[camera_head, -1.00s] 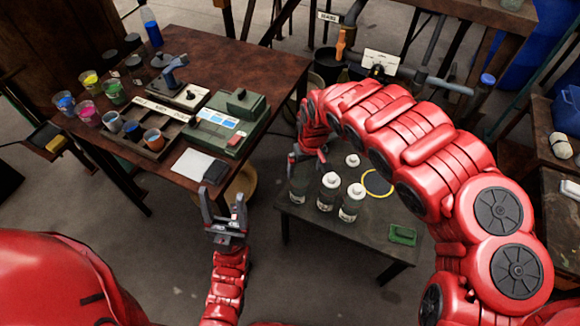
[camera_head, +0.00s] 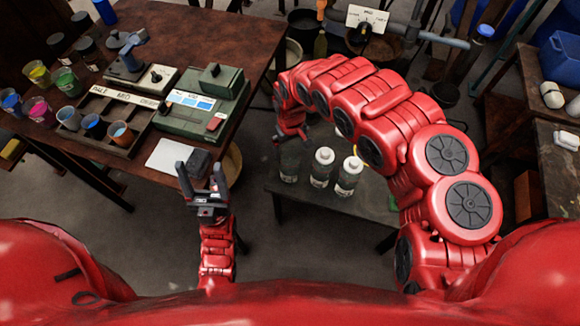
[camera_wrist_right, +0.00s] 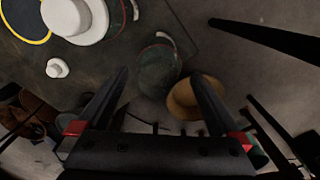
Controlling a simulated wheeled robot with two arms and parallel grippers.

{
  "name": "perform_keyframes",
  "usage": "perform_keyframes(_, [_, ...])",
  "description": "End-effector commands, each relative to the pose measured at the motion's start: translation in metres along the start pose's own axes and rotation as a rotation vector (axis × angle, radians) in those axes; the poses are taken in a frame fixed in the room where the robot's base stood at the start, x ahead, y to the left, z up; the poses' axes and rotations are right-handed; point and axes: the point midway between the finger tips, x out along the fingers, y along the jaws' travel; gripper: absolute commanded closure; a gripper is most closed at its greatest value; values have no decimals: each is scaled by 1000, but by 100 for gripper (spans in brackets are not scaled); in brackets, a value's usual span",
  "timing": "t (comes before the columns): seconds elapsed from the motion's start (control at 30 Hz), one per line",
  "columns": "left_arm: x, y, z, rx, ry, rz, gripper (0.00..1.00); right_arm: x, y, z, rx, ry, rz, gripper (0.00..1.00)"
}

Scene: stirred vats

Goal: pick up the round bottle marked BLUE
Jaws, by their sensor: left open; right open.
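Several round bottles stand on a small dark table (camera_head: 315,204). The head view shows a dark bottle without a visible cap (camera_head: 290,166) at the left, a white-capped one (camera_head: 322,169) in the middle and another white-capped one (camera_head: 348,178) at the right. Their labels are too small to read, so I cannot tell which is BLUE. My right gripper (camera_head: 286,138) is open just above the left bottle. In the right wrist view a dark greenish bottle (camera_wrist_right: 158,60) shows just beyond and between its open fingertips (camera_wrist_right: 160,77). My left gripper (camera_head: 201,168) is open and empty beside the big table.
The big brown table (camera_head: 225,40) at left carries a green device (camera_head: 203,120), a tray of cups (camera_head: 100,137) and a white pad (camera_head: 172,156). A tan bucket (camera_wrist_right: 183,100) stands on the floor beside the small table. My right arm hides part of the small table.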

Motion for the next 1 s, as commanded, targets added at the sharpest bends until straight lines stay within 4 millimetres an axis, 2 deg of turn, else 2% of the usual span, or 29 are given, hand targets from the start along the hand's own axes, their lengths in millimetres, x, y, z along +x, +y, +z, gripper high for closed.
perform_keyframes(0.23, [-2,0,0,0,0,0,32,15,0,-2,0,1,-1,0])
perform_keyframes(0.6, [-4,0,1,0,0,0,32,56,0,-5,1,0,0,0])
perform_keyframes(0.9, [-4,0,1,0,0,0,32,59,1,-6,1,1,2,0])
perform_keyframes(1.0, [-4,0,1,0,0,0,32,59,1,-6,1,1,2,18])
